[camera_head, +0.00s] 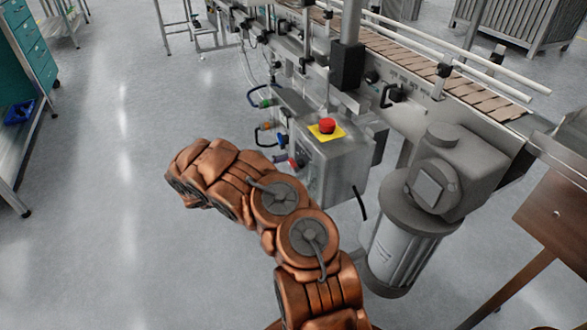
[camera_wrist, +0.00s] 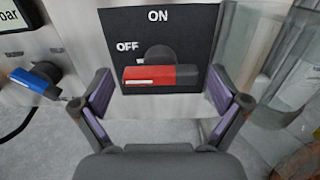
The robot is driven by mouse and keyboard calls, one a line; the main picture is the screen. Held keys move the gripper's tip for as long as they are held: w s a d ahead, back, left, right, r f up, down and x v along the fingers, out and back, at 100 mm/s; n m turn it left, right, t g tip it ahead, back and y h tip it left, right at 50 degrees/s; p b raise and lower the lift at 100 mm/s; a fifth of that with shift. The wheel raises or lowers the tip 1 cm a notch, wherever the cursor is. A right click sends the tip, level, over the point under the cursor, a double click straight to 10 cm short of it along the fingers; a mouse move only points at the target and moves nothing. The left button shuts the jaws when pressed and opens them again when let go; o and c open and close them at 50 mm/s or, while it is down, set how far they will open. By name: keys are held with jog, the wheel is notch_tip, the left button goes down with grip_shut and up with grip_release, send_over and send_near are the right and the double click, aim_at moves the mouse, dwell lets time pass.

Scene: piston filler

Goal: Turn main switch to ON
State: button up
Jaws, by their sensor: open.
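The main switch shows in the wrist view as a red handle (camera_wrist: 160,75) on a dark plate (camera_wrist: 185,22) marked ON at the top and OFF at the left. The handle lies horizontal, its white mark at the left end on the OFF side. My gripper (camera_wrist: 161,92) is open, its two purple-padded fingers to the left and right of the handle with gaps on both sides. I see no contact. In the head view, my arm partly covers the side of the control box (camera_head: 338,172), and the gripper cannot be made out clearly.
A blue valve handle (camera_wrist: 38,82) is left of the switch plate. A red emergency button (camera_head: 327,126) on a yellow plate tops the box. A motor (camera_head: 405,240) and conveyor (camera_head: 430,75) stand to the right. Open floor (camera_head: 90,240) lies left.

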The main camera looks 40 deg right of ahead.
jog(key=shift+s+d, duration=0.1)
jog(key=shift+d, duration=0.2)
jog(key=shift+c, duration=0.4)
jog(key=c, duration=1.1)
